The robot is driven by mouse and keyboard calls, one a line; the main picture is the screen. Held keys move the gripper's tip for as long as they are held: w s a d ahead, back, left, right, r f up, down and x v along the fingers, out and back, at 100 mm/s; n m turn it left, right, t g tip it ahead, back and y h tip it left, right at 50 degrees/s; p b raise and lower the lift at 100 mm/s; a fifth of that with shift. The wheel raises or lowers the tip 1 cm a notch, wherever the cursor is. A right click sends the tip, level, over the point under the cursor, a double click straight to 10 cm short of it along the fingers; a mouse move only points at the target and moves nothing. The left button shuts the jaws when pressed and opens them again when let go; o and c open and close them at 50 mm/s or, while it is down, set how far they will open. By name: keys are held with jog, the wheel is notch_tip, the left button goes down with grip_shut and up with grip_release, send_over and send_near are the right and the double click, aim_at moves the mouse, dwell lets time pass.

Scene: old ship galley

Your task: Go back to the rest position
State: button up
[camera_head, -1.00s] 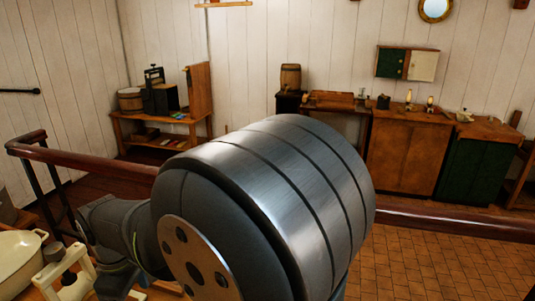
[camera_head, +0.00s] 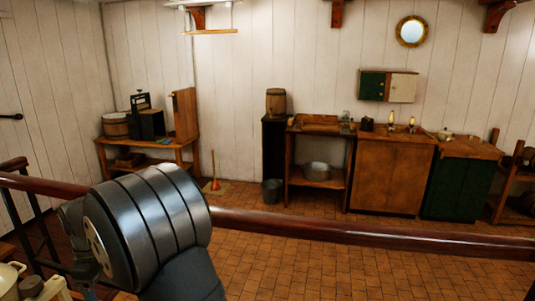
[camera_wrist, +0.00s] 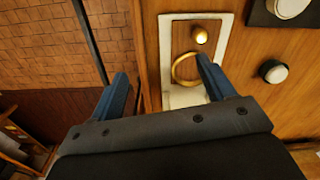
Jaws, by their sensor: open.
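My gripper (camera_wrist: 163,72) shows in the wrist view with its two blue fingers spread wide apart and nothing held between them. Below it is a wooden surface (camera_wrist: 231,83) with a white-edged panel (camera_wrist: 224,35) bearing a brass ring (camera_wrist: 185,69) and a brass knob (camera_wrist: 200,35). The right fingertip overlaps the panel beside the ring; I cannot tell how far above it is. In the head view only my grey arm links show at lower left, and the gripper itself is not visible there.
A dark red rail (camera_head: 330,229) crosses the head view in front of the tiled floor (camera_head: 290,262). Beyond it stand a side table (camera_head: 150,146), a barrel (camera_head: 276,102) and wooden cabinets (camera_head: 390,178). Dark round pieces with pale tops, one a knob (camera_wrist: 274,72), lie right of the panel.

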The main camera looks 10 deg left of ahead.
jog(key=s+a+f, duration=0.4)
jog(key=a, duration=0.1)
jog(key=s+a+f, duration=0.1)
jog(key=s+a, duration=0.1)
jog(key=shift+s+a+f, duration=0.15)
jog(key=shift+a+f, duration=0.15)
jog(key=shift+f, duration=0.1)
